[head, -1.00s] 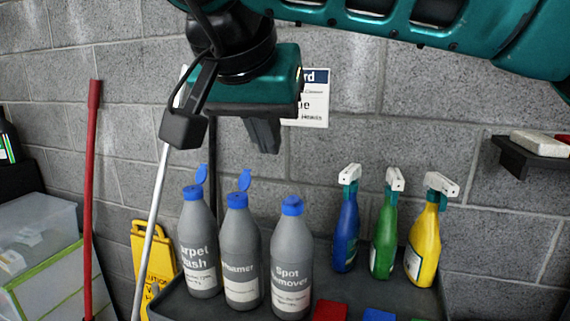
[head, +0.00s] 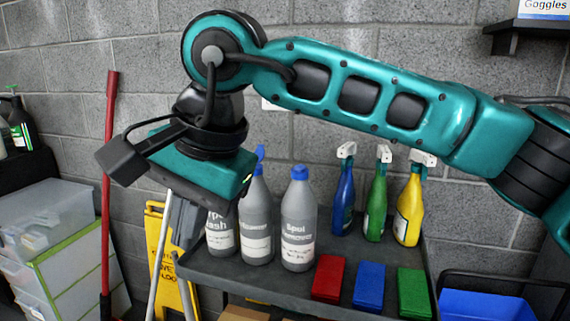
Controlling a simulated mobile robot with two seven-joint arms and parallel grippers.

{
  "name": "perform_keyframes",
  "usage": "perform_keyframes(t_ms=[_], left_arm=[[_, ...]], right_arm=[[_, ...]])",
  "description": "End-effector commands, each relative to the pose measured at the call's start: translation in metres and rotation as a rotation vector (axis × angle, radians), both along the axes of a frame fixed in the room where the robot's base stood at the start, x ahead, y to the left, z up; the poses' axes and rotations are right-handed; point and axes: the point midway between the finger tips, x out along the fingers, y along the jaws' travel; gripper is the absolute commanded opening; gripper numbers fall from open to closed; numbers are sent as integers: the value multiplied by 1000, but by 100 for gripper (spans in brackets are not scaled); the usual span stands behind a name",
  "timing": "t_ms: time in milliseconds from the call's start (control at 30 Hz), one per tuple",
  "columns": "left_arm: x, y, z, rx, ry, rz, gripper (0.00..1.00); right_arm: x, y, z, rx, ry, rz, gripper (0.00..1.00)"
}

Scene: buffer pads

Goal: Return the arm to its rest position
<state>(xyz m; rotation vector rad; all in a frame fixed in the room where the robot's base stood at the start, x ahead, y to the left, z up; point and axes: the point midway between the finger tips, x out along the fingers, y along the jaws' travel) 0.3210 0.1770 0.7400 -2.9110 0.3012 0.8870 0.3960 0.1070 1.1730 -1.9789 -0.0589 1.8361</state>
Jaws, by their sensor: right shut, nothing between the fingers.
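My right arm reaches in from the right across the view, and its gripper (head: 184,222) hangs at the left end, pointing down. Its fingers are shut and empty. It hangs in front of the left end of the dark cart (head: 225,272) and covers part of the leftmost grey bottle (head: 220,234). I cannot tell from this view how far the fingers are from that bottle. My left gripper does not show.
The cart holds grey bottles, blue, green and yellow spray bottles (head: 375,205), and red, blue and green pads (head: 369,286). A red pole (head: 108,190), a yellow sign (head: 165,262) and clear bins (head: 45,220) stand left. A shelf (head: 525,35) is upper right.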

Motion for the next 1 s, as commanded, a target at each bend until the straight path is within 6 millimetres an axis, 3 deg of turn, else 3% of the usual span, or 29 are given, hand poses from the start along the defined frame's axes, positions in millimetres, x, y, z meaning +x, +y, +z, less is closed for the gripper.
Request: perform_keyframes(t_ms=[33, 167, 300, 433, 567, 700, 833, 933, 967, 1000], left_arm=[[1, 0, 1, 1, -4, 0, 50], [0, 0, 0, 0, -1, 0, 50], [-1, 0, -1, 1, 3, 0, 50], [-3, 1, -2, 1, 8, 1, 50], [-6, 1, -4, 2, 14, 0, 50], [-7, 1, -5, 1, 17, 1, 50], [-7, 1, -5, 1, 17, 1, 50], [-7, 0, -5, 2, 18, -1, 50], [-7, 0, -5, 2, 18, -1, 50], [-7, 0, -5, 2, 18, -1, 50]], right_arm=[[-14, 11, -12, 80, 116, -2, 0], [-50, 39, -20, 309, 450, -48, 0], [-75, 56, -8, 534, 836, -140, 0], [-78, 59, 11, 716, 1211, -257, 0], [-60, 49, 26, 874, 1594, -398, 0], [-23, 24, 25, 1018, 2015, -569, 0], [18, -10, 2, 1130, 2408, -741, 0], [48, -42, -32, 1203, 2712, -877, 0], [56, -52, -45, -1185, -2712, 889, 0], [65, -66, -64, -1113, -2601, 866, 0]])
